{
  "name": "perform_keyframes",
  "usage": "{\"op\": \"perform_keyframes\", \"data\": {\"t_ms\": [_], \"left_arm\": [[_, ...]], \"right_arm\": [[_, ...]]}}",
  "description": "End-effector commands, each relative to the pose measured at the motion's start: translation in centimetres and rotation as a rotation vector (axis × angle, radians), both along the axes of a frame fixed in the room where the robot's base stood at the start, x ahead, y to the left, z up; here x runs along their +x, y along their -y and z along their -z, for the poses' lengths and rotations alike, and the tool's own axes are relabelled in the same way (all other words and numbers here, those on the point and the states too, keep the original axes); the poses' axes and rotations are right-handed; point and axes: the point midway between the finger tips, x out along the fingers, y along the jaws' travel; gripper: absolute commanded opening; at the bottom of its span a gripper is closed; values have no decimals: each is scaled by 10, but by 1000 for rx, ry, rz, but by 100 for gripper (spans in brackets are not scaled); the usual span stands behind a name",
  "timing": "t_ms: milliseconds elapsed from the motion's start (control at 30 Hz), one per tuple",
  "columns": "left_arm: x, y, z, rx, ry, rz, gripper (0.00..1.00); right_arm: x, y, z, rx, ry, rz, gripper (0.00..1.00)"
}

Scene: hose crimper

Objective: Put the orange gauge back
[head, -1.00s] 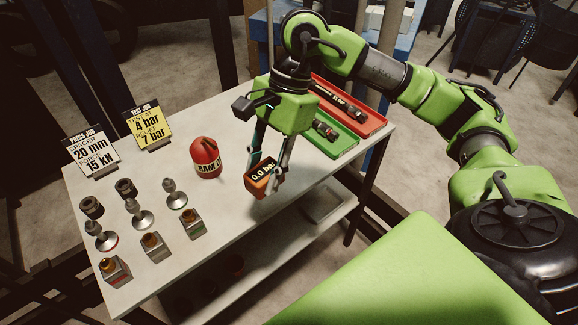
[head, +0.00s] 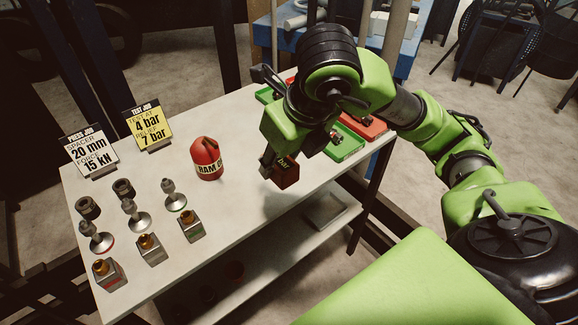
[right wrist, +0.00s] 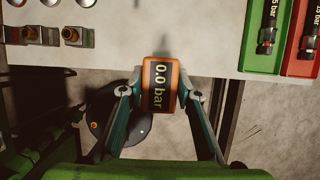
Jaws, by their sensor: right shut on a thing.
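The orange gauge (head: 289,176), a small box with a dark display, hangs from my right gripper (head: 281,160) near the table's front edge in the head view. My arm hides part of it. In the right wrist view the gauge (right wrist: 175,72) shows whole, its display reading 0.0 bar. The two fingers of my right gripper (right wrist: 161,92) are shut on its sides. It overlaps the table edge in that view. My left gripper is not in view.
The table (head: 238,205) holds a red RAM bottle (head: 206,158), several fittings and blocks at left, and two job signs. A green tray (head: 350,147) and red tray (head: 377,130) with fittings lie at right, partly behind my arm. The middle front is clear.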

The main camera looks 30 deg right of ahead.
Motion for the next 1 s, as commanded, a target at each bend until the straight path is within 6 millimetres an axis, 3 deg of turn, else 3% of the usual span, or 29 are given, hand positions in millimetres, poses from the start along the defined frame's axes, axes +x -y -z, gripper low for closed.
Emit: {"op": "perform_keyframes", "data": {"t_ms": [367,500,833,1000], "left_arm": [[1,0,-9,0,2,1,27],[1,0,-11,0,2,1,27],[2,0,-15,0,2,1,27],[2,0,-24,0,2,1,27]], "right_arm": [[63,59,37,-1,-6,14,1],[79,73,65,-1,-7,10,1],[98,88,93,0,-3,6,1],[100,90,117,0,-6,4,1]]}}
